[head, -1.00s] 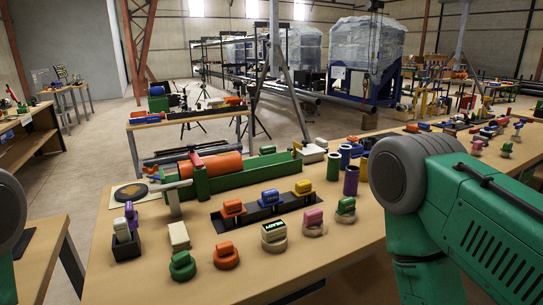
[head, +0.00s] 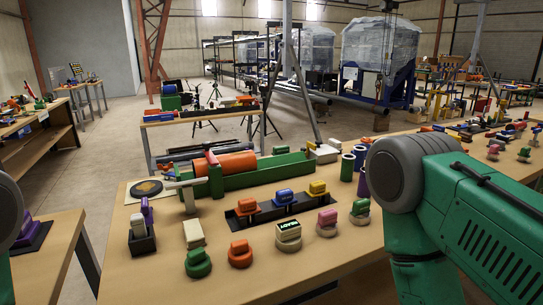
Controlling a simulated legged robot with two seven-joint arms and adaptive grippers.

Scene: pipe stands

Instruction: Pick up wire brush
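I cannot make out for certain which thing is the wire brush. On the wooden table (head: 330,262), a small black holder (head: 142,243) at the left has upright white and purple pieces in it. A black tray (head: 264,214) carries orange, blue and yellow blocks. In front of it stand a green piece (head: 198,263), an orange piece (head: 240,254), a white-and-black piece (head: 288,235), a pink-topped piece (head: 327,222) and a green-topped piece (head: 360,212). My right arm covers the table's right part. Neither gripper shows in the head view.
A green pipe stand (head: 262,176) with an orange cylinder (head: 222,164) lies along the table's back. Green and purple tubes (head: 347,168) stand beside my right arm. Another table (head: 48,258) is at the left, with a floor gap between. The table's front middle is clear.

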